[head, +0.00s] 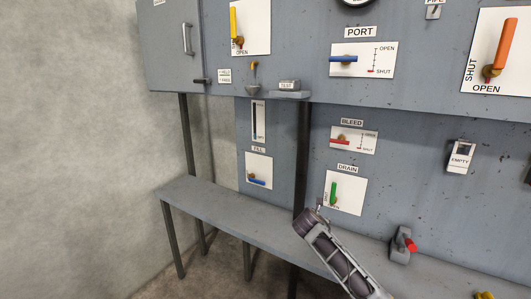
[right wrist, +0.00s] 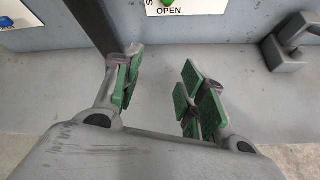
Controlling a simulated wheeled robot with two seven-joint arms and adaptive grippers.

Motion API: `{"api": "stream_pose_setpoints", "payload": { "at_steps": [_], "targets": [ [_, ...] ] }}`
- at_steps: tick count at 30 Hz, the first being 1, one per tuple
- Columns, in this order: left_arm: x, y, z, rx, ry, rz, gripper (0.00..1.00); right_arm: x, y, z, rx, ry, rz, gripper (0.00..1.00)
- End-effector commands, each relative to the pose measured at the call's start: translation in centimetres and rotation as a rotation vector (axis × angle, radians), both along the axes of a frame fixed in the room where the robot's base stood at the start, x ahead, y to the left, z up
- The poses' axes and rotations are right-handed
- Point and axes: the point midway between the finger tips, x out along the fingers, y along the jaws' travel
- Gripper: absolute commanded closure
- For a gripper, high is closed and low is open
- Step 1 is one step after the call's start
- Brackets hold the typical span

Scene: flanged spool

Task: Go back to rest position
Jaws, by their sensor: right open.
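My right gripper (right wrist: 165,85) is open in the right wrist view. Its green-padded fingers stand apart with nothing between them, in front of the grey shelf. In the head view my right arm comes in from the bottom right and ends near the dark post, below the DRAIN plate; its fingers are mostly hidden there. My left gripper and left arm are not in view.
The grey shelf (head: 215,205) runs below the wall panel (head: 290,55). The DRAIN plate (head: 345,193) has a green handle. A grey block with a red knob (head: 411,245) stands on the shelf at right. A dark post (head: 302,150) rises near my arm. The shelf's left part is clear.

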Motion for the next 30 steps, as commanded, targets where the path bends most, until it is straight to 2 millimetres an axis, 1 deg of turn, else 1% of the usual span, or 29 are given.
{"api": "stream_pose_setpoints", "payload": {
  "at_steps": [1, 3, 9, 15, 24, 30],
  "targets": [
    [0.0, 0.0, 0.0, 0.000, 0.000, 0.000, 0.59, -1.0, 0.5, -1.1, 0.045, 0.003, -0.014, 0.59],
    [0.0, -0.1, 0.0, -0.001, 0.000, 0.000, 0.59, -2.2, 1.0, -2.3, 0.110, 0.004, -0.040, 0.59],
    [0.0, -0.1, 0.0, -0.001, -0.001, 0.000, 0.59, -5.7, 2.3, -5.3, 0.284, 0.005, -0.122, 0.59],
    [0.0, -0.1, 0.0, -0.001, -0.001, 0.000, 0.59, -9.3, 3.2, -7.8, 0.454, 0.010, -0.219, 0.59],
    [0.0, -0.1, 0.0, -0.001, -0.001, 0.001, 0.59, -15.0, 4.0, -10.9, 0.691, 0.022, -0.391, 0.59],
    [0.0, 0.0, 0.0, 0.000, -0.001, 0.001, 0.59, -18.8, 4.1, -12.4, 0.836, 0.029, -0.522, 0.59]
  ]
}}
